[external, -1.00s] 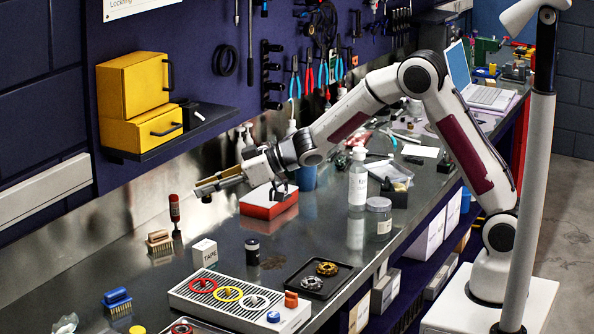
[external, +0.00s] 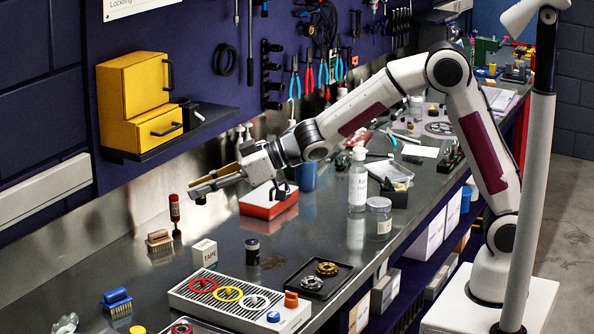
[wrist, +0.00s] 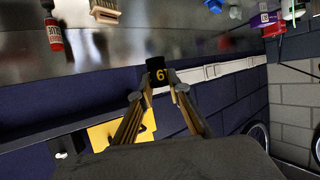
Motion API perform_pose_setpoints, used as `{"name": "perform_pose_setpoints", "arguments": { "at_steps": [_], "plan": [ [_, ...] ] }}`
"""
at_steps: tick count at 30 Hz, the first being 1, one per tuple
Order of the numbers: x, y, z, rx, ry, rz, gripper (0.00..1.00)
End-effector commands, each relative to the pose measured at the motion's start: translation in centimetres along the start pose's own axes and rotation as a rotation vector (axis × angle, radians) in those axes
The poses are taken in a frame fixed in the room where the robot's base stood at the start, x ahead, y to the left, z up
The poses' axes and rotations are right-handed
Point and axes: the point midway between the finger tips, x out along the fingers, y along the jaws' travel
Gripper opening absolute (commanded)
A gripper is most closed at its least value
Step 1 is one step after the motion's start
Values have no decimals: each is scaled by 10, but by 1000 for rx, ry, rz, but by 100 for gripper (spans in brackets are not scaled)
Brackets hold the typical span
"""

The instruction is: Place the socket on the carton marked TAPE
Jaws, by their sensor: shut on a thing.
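My gripper (external: 203,189) reaches left over the bench, its fingers shut on a small dark socket (external: 200,199). In the wrist view the socket (wrist: 156,71) is black with a yellow marking starting with 6, pinched between the fingertips (wrist: 158,86). The white carton marked TAPE (external: 204,254) stands upright on the bench, lower in the external picture than the socket. The socket is apart from it and appears to be held in the air. I cannot make out the carton in the wrist view.
A red-capped bottle (external: 175,215) and a wooden brush (external: 159,240) stand left of the carton. A dark cylinder (external: 252,251) is to its right. A drip tray with rings (external: 195,295) lies in front. A red-and-white box (external: 268,205) sits behind, near my wrist.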

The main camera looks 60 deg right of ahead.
Motion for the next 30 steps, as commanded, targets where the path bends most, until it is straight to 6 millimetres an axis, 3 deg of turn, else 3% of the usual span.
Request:
{"name": "perform_pose_setpoints", "arguments": {
  "at_steps": [17, 30],
  "plan": [
    [2, 2, 5, 2, 0, 4, 0],
    [20, 2, 51, 3, -1, 5, 0]
  ]
}}
